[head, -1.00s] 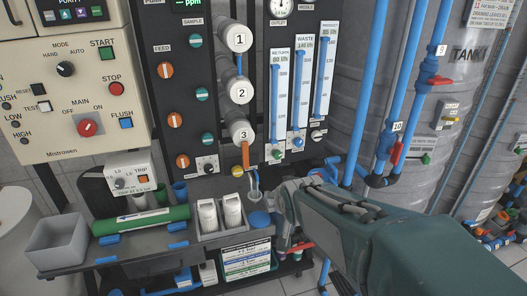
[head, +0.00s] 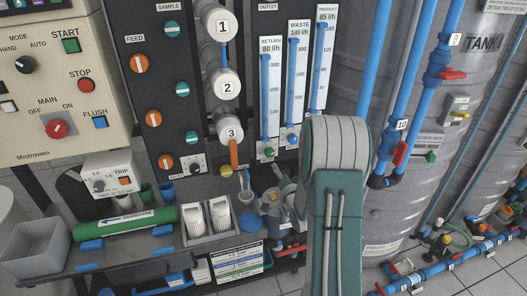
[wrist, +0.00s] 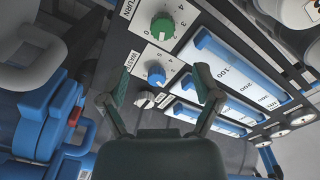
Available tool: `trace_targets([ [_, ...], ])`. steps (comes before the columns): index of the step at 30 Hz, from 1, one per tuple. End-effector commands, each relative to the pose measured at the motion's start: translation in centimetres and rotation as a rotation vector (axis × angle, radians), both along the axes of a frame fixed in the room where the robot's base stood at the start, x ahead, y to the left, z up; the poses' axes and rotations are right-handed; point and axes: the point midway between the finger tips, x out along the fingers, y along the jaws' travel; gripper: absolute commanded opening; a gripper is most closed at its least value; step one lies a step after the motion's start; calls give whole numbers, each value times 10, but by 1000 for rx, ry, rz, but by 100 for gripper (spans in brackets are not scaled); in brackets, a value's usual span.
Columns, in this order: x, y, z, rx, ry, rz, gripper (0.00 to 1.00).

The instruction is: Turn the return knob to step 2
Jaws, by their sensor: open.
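The return knob is the green knob (head: 268,152) under the left flow tube, the one labelled RETURN. In the wrist view the green knob (wrist: 162,27) is near the top, on a dial with printed numbers; I cannot read its setting surely. The blue waste knob (wrist: 156,75) is below it, and in the head view it is right of the green one (head: 292,138). My gripper (wrist: 161,80) is open and empty. Its fingers appear on either side of the blue knob in the picture, with the green knob beyond the fingertips. I cannot make out my gripper in the head view.
A small black-and-white knob (wrist: 145,98) shows between my fingers. Flow tubes (wrist: 225,65) lie right of the knobs. Blue pipework with a red handle (wrist: 75,112) is at the left. Blue vertical pipes (head: 412,90) stand right of my arm in the head view.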

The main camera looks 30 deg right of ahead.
Motion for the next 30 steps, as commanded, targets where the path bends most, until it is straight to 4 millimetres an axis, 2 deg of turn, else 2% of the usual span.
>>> trace_targets([
  [4, 3, -1, -2, 7, -16, 2, 82],
  [7, 13, -5, -2, 7, -16, 2, 82],
  [21, 91, -27, -3, 9, -15, 1, 82],
  [30, 104, -30, -2, 9, -14, 0, 82],
])
